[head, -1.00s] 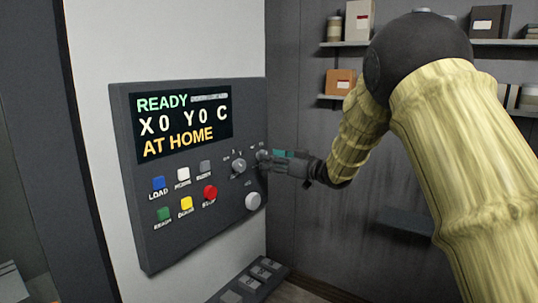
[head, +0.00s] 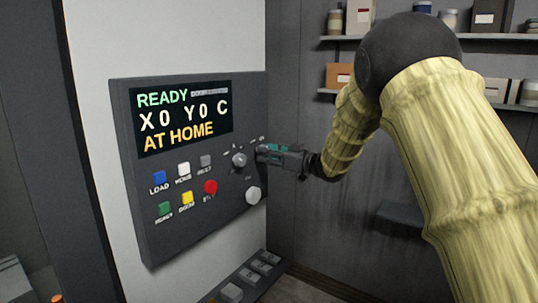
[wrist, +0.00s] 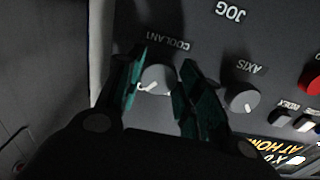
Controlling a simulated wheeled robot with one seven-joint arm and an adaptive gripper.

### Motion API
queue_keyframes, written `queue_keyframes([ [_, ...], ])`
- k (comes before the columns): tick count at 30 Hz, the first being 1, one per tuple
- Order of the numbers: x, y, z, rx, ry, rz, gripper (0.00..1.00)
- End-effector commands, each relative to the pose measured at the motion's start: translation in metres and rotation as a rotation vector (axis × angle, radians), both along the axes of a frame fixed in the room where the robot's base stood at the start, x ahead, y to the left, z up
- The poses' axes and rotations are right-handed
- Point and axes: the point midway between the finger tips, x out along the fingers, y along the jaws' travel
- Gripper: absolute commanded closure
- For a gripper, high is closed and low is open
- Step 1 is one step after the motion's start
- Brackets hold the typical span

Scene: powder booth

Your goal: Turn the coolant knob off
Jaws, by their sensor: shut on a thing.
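The coolant knob (wrist: 157,80) is a grey round knob with a white pointer mark, under the COOLANT label in the wrist view. My gripper (wrist: 160,88) has its teal-padded fingers on both sides of this knob and is shut on it. In the head view my gripper (head: 262,153) is at the right edge of the control panel (head: 140,235) and hides the coolant knob.
The axis knob (head: 239,160) sits just left of my gripper, and the jog knob (head: 253,194) is below. Several coloured buttons, including a red one (head: 210,187), are further left. Shelves (head: 490,36) hang on the back wall at right.

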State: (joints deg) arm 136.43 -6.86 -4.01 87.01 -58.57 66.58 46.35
Motion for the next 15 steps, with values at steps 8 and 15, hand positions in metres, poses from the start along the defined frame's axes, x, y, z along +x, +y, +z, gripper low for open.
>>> queue_keyframes([
  [8,0.0007,-0.001,-0.0034,-0.059,-0.082,-0.001,0.87],
  [15,0.001,-0.0009,-0.006,-0.171,-0.238,-0.001,0.87],
])
